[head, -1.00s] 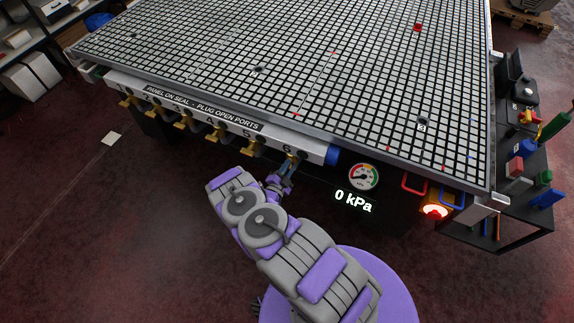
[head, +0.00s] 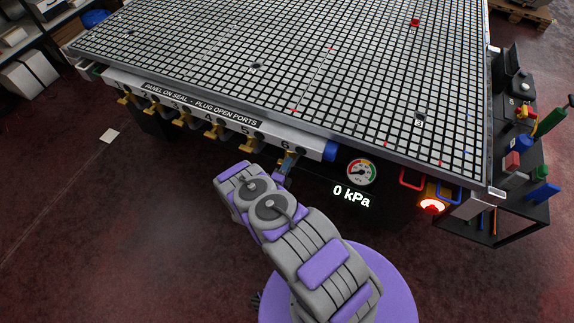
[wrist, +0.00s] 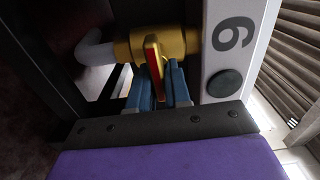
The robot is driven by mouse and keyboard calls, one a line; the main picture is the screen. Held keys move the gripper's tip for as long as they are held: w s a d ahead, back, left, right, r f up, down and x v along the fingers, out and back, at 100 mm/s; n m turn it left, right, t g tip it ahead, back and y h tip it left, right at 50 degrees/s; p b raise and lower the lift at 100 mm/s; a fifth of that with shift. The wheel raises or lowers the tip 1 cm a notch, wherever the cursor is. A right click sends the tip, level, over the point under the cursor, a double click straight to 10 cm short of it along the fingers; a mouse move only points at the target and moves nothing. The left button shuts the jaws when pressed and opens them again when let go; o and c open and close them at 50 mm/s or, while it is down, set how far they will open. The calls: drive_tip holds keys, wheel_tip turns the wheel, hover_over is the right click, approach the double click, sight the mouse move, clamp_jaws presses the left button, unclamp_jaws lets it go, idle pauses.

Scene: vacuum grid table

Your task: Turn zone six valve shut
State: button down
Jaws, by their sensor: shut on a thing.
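The zone six valve (wrist: 183,44) is a brass body with a handle (wrist: 153,60) that shows a red face, beside the white panel marked 6 (wrist: 232,35). In the head view the valve (head: 289,158) sits under the 6 at the right end of the valve row. My gripper (wrist: 162,75) has its blue fingers at the handle, one on each side, and is shut on it. In the head view my gripper (head: 283,174) is small and partly hidden behind my arm. The far part of the handle is hidden by the fingers.
The other brass valves (head: 181,145) line the rail to the left. A gauge (head: 361,172) and a 0 kPa display (head: 351,197) are to the right, with a glowing red lamp (head: 432,206). The grid table (head: 300,70) overhangs above. A tool shelf (head: 520,190) stands at the right.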

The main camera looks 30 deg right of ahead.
drive_tip(key=shift+s+f, duration=0.1)
drive_tip(key=shift+f, duration=0.05)
idle(0.4)
drive_tip(key=c, duration=1.2)
unclamp_jaws()
drive_tip(key=shift+o, duration=0.2)
drive_tip(key=v, duration=1.7)
drive_tip(key=shift+b, duration=0.35)
drive_tip(key=shift+a, duration=0.15)
